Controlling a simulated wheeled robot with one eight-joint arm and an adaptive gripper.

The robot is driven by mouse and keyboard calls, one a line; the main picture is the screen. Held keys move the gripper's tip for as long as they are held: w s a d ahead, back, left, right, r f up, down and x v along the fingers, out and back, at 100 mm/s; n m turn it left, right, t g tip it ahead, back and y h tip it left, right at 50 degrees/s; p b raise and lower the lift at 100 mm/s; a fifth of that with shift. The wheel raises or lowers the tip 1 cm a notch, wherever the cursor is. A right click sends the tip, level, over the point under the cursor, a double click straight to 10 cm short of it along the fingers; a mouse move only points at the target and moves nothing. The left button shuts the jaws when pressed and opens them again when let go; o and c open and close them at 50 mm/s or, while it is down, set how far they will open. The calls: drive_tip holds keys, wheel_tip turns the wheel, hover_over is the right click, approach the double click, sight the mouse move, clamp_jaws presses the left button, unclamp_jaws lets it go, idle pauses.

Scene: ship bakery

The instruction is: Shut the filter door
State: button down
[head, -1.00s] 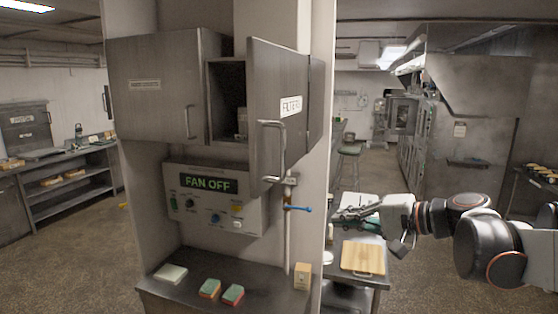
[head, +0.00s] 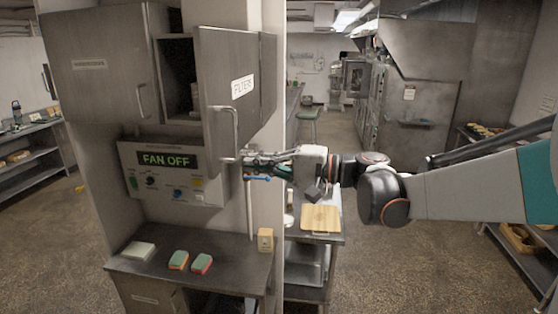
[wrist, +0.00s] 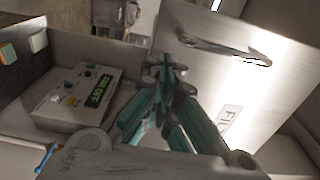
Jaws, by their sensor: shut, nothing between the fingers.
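The filter door (head: 230,90) is a grey metal door with a FILTERS label and a bar handle (head: 226,132). It stands swung open at the right of its dark compartment (head: 178,75). My gripper (head: 250,157) is shut and empty, just below and to the right of the door's lower edge in the head view. In the wrist view the shut teal fingers (wrist: 165,75) point toward the door's lower part, and the door (wrist: 225,75) with its handle (wrist: 225,47) fills the upper right. I cannot tell whether the fingers touch the door.
A control box (head: 172,175) reading FAN OFF hangs below the cabinet. A blue valve lever (head: 257,178) on a pipe is just under my gripper. Sponges (head: 179,260) and a small box (head: 265,240) sit on the counter (head: 215,277). A cutting board (head: 320,218) lies at right.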

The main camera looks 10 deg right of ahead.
drive_tip(key=shift+p+x, duration=0.35)
drive_tip(key=shift+x, duration=1.6)
drive_tip(key=shift+a, duration=0.1)
